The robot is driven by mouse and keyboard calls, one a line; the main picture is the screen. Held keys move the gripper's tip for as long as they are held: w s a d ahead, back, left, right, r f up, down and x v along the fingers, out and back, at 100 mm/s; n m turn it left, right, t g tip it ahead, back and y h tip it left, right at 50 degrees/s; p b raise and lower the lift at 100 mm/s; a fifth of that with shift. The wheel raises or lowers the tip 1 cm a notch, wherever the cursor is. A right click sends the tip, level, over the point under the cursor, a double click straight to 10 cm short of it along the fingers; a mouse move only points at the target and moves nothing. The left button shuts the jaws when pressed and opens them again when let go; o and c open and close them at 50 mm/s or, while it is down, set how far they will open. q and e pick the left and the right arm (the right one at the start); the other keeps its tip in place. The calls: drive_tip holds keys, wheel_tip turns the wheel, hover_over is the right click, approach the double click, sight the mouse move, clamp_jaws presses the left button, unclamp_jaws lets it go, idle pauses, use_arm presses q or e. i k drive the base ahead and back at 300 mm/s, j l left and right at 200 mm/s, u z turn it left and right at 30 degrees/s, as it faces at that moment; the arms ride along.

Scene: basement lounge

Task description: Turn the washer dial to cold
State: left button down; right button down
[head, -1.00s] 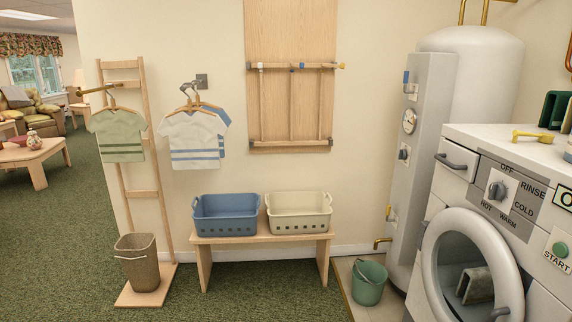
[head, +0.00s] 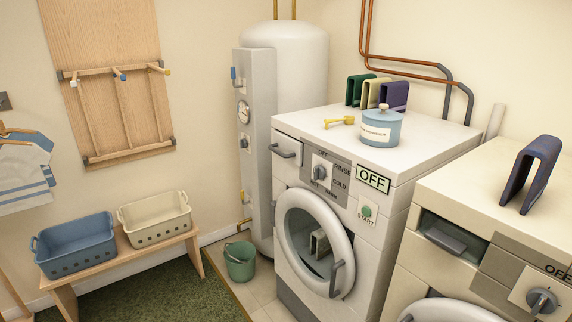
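The white washer (head: 335,135) stands right of centre in the head view. Its grey dial (head: 321,172) sits on a dark grey panel on the upper front, with OFF, RINSE, COLD, WARM and HOT lettered around it. Which word the dial points at is too small to tell for certain. A display to its right (head: 373,180) reads OFF. Below that is a green START button (head: 366,212). The round washer door (head: 315,245) has a grey handle, and a greyish folded cloth shows in its opening. Neither of my grippers is in view.
A second cream machine (head: 450,210) with its own dial (head: 541,300) stands at the right. A green bucket (head: 240,262) is on the floor beside the washer, below a boiler (head: 285,80). A bench (head: 140,255) with two baskets stands left. A blue tin (head: 381,130) and yellow scoop are on the washer.

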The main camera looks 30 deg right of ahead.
sight(318, 170)
drive_tip(key=z, duration=0.65)
drive_tip(key=i+l+z, duration=0.2)
drive_tip(key=i+z, duration=0.25)
drive_tip(key=i+l+z, duration=0.1)
drive_tip(key=i+z, duration=0.25)
drive_tip(key=z, duration=0.15)
